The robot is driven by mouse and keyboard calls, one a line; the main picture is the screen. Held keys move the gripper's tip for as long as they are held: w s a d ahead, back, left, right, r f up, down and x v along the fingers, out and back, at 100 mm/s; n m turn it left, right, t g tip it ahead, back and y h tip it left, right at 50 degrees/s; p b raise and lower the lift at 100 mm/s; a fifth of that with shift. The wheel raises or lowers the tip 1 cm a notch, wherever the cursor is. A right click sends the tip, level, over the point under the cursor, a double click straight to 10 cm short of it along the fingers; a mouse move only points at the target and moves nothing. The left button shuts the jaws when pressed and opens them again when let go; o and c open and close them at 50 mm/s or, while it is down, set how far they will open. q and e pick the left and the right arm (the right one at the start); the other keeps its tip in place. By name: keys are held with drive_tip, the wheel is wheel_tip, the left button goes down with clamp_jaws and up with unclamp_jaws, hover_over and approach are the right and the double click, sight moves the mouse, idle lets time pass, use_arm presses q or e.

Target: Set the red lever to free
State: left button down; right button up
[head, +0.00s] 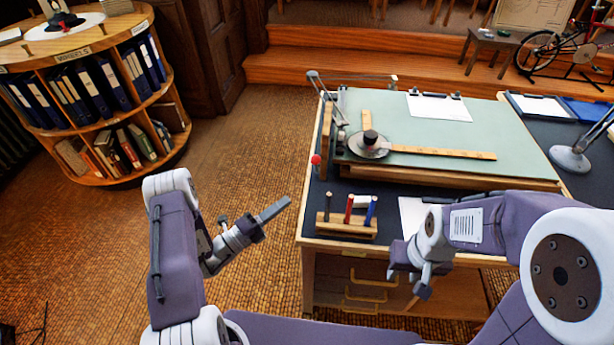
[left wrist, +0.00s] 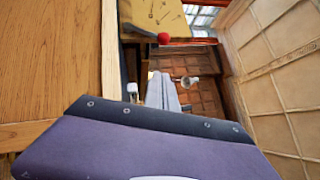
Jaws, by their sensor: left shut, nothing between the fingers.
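The red lever shows as a small round red knob (head: 316,159) at the left edge of the drafting desk, beside the drawing board. In the left wrist view the knob (left wrist: 164,38) is ahead of the fingers, in front of a yellowish marked panel (left wrist: 150,15). The lever's stem and setting cannot be made out. My left gripper (head: 287,202) is shut and empty, left of the desk, nearer than the knob and apart from it. Its grey fingers (left wrist: 160,82) point toward the knob. My right gripper (head: 412,283) is in front of the desk; its finger opening is unclear.
A pen block (head: 345,228) with several pens stands on the desk's front left corner. The green drawing board (head: 470,125) carries a wooden rule (head: 440,152). A round bookcase (head: 100,100) stands far left. The floor left of the desk is clear.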

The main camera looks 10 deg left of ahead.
sight(313, 157)
use_arm(q)
drive_tip(key=x, duration=0.9)
drive_tip(key=shift+d, duration=0.1)
drive_tip(key=w, duration=0.2)
drive_tip(key=shift+w+r, duration=0.3)
drive_tip(key=shift+r, duration=0.1)
drive_tip(key=shift+w+r, duration=0.2)
drive_tip(key=shift+w, duration=0.4)
drive_tip(key=w+r+n+y+p, duration=0.1)
drive_tip(key=p, duration=0.1)
drive_tip(key=w+r+n+p, duration=0.1)
drive_tip(key=p, duration=0.2)
drive_tip(key=shift+r+g+y+p, duration=0.3)
drive_tip(key=shift+r+g+y, duration=0.1)
drive_tip(key=shift+w+f+b, duration=0.1)
drive_tip(key=shift+w+b, duration=0.2)
drive_tip(key=shift+w, duration=0.15)
drive_tip(key=shift+a, duration=0.25)
